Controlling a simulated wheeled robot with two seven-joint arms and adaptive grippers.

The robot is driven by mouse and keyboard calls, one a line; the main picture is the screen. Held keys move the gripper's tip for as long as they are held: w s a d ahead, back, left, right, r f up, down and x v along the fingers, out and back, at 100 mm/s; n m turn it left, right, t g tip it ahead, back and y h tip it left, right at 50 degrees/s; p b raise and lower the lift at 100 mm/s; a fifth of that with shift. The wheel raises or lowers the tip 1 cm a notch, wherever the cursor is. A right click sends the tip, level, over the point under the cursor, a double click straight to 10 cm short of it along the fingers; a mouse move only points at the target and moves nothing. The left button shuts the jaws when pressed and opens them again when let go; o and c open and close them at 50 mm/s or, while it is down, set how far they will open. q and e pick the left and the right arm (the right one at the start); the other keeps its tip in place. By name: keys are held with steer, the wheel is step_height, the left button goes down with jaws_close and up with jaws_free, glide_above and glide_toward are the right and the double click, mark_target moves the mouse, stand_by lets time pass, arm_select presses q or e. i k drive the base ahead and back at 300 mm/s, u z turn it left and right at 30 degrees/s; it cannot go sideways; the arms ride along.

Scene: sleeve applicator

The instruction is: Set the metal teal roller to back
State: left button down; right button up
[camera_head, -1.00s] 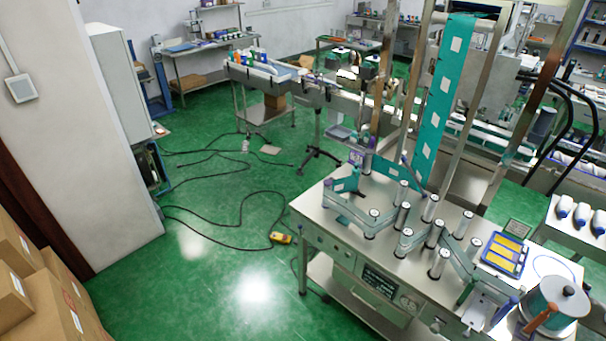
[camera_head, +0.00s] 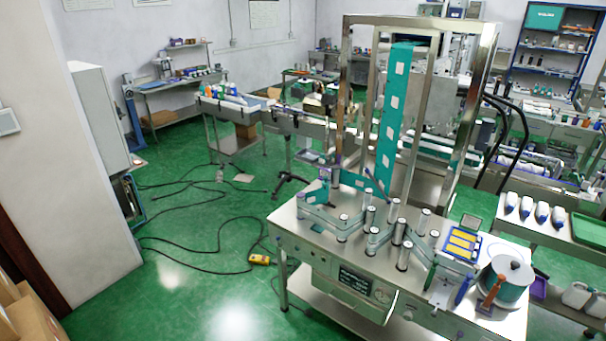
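A steel sleeve machine table (camera_head: 320,252) stands right of centre. Several upright metal rollers, such as the one at the front (camera_head: 405,256) and one further back (camera_head: 393,211), stand on its top. A teal band (camera_head: 390,125) with white labels hangs down from the frame, and teal-grey strips run between the rollers. A teal roll with a metal top (camera_head: 505,283) sits at the table's right end. I cannot tell which one is the metal teal roller of the task, nor its setting. Neither of my grippers is in view.
A tall steel frame (camera_head: 468,115) rises behind the table. A yellow device (camera_head: 259,260) and black cables lie on the green floor (camera_head: 185,240), which is largely open at left. A white pillar (camera_head: 65,190) and cardboard boxes (camera_head: 38,315) stand at the left.

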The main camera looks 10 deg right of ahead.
mark_target(324, 183)
steer(key=u, duration=0.25)
steer(key=i, duration=1)
steer(key=z, duration=0.65)
